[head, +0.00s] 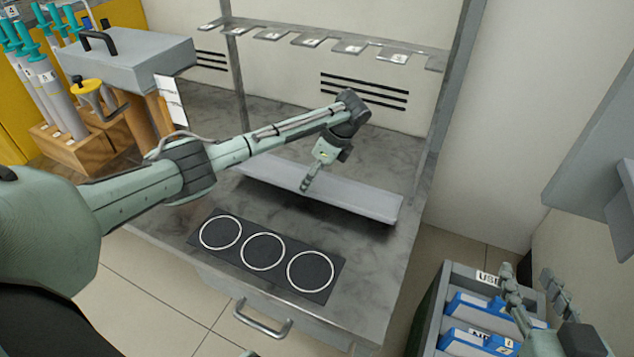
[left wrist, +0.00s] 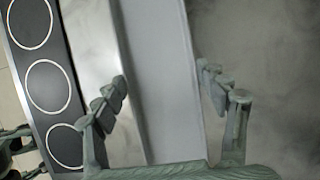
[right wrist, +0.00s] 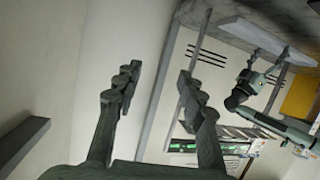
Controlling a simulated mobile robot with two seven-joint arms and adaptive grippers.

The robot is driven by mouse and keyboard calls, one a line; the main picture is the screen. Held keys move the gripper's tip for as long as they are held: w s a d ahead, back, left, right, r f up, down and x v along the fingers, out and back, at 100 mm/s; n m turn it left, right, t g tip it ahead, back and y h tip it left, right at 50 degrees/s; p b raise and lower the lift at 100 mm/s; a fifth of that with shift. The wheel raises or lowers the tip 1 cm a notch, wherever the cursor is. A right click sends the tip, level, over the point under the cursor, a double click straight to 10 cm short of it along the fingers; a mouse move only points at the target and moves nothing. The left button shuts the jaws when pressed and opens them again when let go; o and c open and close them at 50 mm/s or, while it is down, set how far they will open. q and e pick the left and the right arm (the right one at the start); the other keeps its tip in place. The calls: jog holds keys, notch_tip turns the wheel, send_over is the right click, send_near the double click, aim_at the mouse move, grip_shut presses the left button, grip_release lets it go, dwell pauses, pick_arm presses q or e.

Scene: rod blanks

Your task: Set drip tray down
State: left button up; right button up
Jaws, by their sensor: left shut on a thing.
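The drip tray (head: 355,199) is a long light-grey channel over the back part of the grey bench, behind a dark mat. A dark shadow lies under its near right edge; I cannot tell whether it touches the bench. My left gripper (head: 308,182) reaches down onto the tray's middle and is shut on it. In the left wrist view the tray (left wrist: 162,80) runs between the fingers (left wrist: 168,92). It also shows in the right wrist view (right wrist: 262,40). My right gripper (head: 536,292) is over the crate at the lower right; its fingers (right wrist: 158,90) are apart and empty.
The dark mat (head: 226,253) with three white rings lies at the bench front. A slotted shelf (head: 330,30) stands behind. A grey lidded box (head: 135,62) and a wooden pump rack (head: 85,148) stand left. A crate (head: 430,318) with blue bins is at lower right.

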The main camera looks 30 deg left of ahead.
aim_at(318, 178)
pick_arm(q)
jog(key=shift+w, duration=1.25)
notch_tip(318, 178, down, 3)
jog(key=shift+w+a+f+b, duration=0.1)
jog(key=shift+f+b, duration=0.05)
jog(key=shift+b, duration=0.6)
pick_arm(e)
jog(key=a+r+t+y, duration=0.2)
jog(key=a+r+t, duration=0.2)
jog(key=r, duration=0.4)
jog(key=shift+a+r+y, duration=0.2)
jog(key=shift+r+y, duration=0.2)
pick_arm(q)
jog(key=shift+f, duration=0.2)
jog(key=o, duration=1.3)
jog(key=shift+o, duration=0.2)
pick_arm(e)
jog(key=shift+r, duration=0.1)
